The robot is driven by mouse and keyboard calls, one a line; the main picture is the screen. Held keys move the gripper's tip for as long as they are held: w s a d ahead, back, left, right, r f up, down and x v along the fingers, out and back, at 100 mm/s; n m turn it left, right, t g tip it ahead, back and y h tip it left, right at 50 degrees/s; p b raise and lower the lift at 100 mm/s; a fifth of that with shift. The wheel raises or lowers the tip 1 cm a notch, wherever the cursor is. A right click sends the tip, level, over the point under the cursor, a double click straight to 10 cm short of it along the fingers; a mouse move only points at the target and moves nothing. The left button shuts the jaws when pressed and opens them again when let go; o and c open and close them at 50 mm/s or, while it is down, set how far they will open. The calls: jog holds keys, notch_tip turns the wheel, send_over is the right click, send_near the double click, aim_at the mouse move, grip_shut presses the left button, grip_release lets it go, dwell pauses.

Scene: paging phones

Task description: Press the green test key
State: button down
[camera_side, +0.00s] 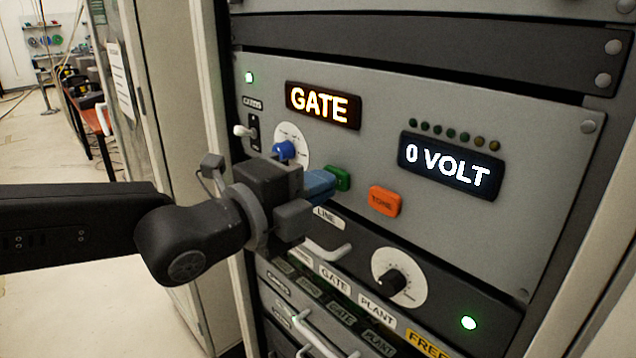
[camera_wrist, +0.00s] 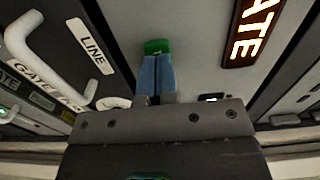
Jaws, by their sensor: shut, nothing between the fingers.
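The green key (camera_side: 343,178) sits on the grey panel, left of the orange TONE key. In the wrist view the green key (camera_wrist: 157,46) shows just beyond my fingertips, its near part hidden by them. My gripper (camera_side: 330,180) is shut and empty, its blue fingers together and pointing at the green key. In the side view the fingers cover the key's left part. In the wrist view my gripper (camera_wrist: 156,58) lines up with the key. I cannot tell whether the tips touch it.
The orange TONE key (camera_side: 385,201) is close on the right. A blue knob (camera_side: 285,150) and a toggle switch (camera_side: 245,131) are to the upper left. Displays read GATE (camera_side: 322,105) and 0 VOLT (camera_side: 450,165). A handle (camera_side: 328,252) and black knob (camera_side: 393,281) are below.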

jog(key=shift+w+d, duration=0.1)
jog(key=shift+d, duration=0.05)
jog(key=shift+w+d+r, duration=0.1)
jog(key=shift+w+d, duration=0.35)
jog(key=shift+w, duration=0.05)
dwell(0.5)
jog(key=v, duration=0.8)
jog(key=shift+a, duration=0.15)
jog(key=shift+s, duration=0.1)
dwell(0.4)
